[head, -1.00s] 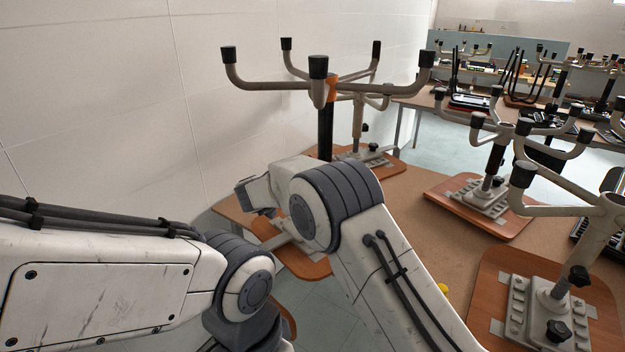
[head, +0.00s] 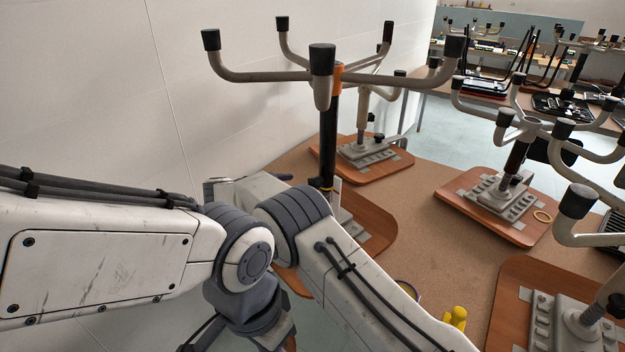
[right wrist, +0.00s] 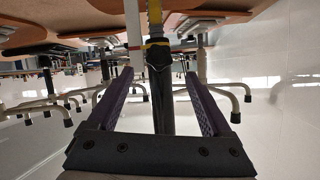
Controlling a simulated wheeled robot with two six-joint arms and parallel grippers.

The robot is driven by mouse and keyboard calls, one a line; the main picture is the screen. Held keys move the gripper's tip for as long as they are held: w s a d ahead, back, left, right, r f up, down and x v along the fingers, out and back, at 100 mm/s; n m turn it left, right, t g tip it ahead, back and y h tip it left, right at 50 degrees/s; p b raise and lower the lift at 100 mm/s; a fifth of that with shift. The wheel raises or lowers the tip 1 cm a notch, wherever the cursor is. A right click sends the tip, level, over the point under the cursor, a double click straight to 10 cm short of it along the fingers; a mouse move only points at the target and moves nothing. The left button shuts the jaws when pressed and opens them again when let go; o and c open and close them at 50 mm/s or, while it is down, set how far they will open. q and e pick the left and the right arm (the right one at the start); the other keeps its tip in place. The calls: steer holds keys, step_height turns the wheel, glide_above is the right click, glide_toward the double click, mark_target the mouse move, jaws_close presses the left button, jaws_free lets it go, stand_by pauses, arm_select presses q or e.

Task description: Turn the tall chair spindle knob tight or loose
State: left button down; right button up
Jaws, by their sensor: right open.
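The tall chair base stands upside down, its black spindle (head: 328,135) rising upright from a brown seat board (head: 372,228) to an orange collar and grey arms with black caps. In the right wrist view the black spindle (right wrist: 160,85) runs between the fingers of my right gripper (right wrist: 157,78), which is open with a visible gap on each side. A yellow band shows on the post beyond the fingertips. My left gripper is out of the head view.
A similar chair base (head: 361,150) stands close behind, by the white wall (head: 90,90). A small yellow object (head: 455,317) lies at the front. Bare tabletop (head: 440,240) lies between the boards.

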steer(key=p+x, duration=0.1)
steer(key=x, duration=0.7)
steer(key=shift+w+d+p, duration=0.1)
steer(key=shift+w+p, duration=0.05)
steer(key=shift+p, duration=0.25)
jaws_close()
steer(key=shift+f+m+t+y+b, duration=0.15)
steer(key=shift+m+t+y+b, duration=0.2)
steer(key=shift+m+b, duration=0.25)
steer(key=m+t+b, duration=0.1)
steer(key=b, duration=0.1)
steer(key=shift+f+m+b, duration=0.2)
steer(key=shift+m+b, duration=0.2)
steer(key=shift+r+m+t+y+b, duration=0.15)
steer(key=shift+m+t+y+b, duration=0.25)
steer(key=shift+b, duration=0.1)
steer(key=shift+r, duration=0.1)
